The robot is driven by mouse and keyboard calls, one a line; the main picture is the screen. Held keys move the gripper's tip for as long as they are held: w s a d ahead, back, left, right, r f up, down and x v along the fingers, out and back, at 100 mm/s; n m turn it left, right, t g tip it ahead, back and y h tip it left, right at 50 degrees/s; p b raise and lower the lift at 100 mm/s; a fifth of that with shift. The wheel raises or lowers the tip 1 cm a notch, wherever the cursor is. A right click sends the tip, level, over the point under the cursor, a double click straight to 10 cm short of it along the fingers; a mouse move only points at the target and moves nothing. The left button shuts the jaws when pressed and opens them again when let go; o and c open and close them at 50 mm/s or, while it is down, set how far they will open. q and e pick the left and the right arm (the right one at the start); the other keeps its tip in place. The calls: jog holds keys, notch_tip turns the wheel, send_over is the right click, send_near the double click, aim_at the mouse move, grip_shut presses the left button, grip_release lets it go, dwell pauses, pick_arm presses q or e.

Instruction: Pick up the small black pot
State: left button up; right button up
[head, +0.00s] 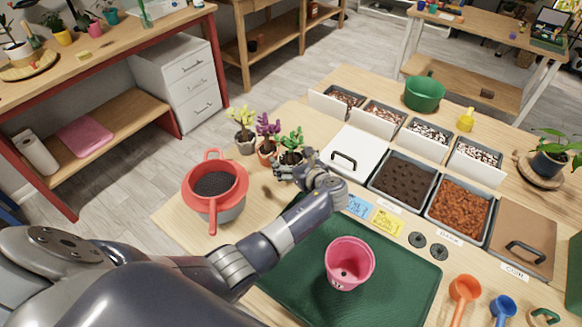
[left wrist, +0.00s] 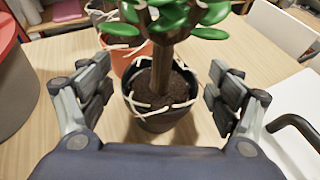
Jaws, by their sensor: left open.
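The small black pot (left wrist: 160,118) holds dark soil and a small tree with a brown trunk and green leaves. In the left wrist view it stands upright on the wooden table between the fingers of my open left gripper (left wrist: 158,100), with a gap on each side. In the head view the green-leaved plant (head: 291,140) shows just beyond my left gripper (head: 292,172), which hides part of the pot. An orange-red pot (left wrist: 128,62) stands right behind the black pot. My right gripper is not in view.
A red sieve (head: 214,185) on a grey bucket stands left of my gripper. A yellow-leaved plant (head: 243,122) and a purple plant (head: 267,130) stand close by. A white lid (head: 352,157) with a black handle lies right. A pink pot (head: 350,262) stands on the green mat (head: 405,285).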

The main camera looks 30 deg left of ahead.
aim_at(291, 149)
pick_arm(q)
jog(key=shift+w+a+f, duration=0.15)
jog(key=c, duration=1)
notch_tip(291, 149, up, 9)
jog(key=shift+r, duration=0.2)
jog(key=shift+f+b, duration=0.5)
jog(key=shift+f, duration=1.2)
